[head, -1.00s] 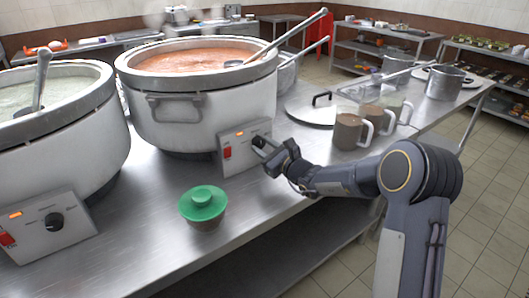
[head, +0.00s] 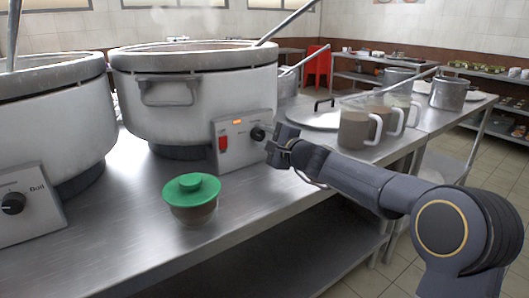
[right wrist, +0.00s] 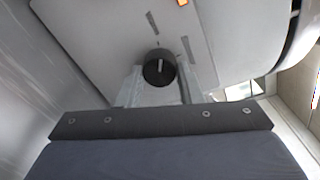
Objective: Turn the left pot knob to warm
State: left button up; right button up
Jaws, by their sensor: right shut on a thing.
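The left pot (head: 50,125) is a big pale stockpot at the left edge. Its control box carries a black knob (head: 13,203) with "Boil" printed beside it; no gripper is near it. The right pot (head: 200,108) stands beside it. Its control box (head: 240,146) has a red switch, a lit orange lamp and a black knob (head: 257,133). My right gripper (head: 271,146) is at this box. In the right wrist view the black knob (right wrist: 159,67) sits between the fingers, and the gripper is shut on it. My left gripper is out of view.
A bowl with a green lid (head: 191,198) stands on the steel table (head: 110,225) in front of the right pot. Brown mugs (head: 356,130) and a round lid (head: 315,118) are to the right of my gripper. The table's front edge runs below my right arm.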

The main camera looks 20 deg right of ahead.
jog(key=shift+n+b, duration=1.1)
jog(key=shift+n, duration=0.1)
jog(key=o, duration=1)
jog(key=shift+b+v, duration=0.45)
jog(key=shift+v, duration=3.45)
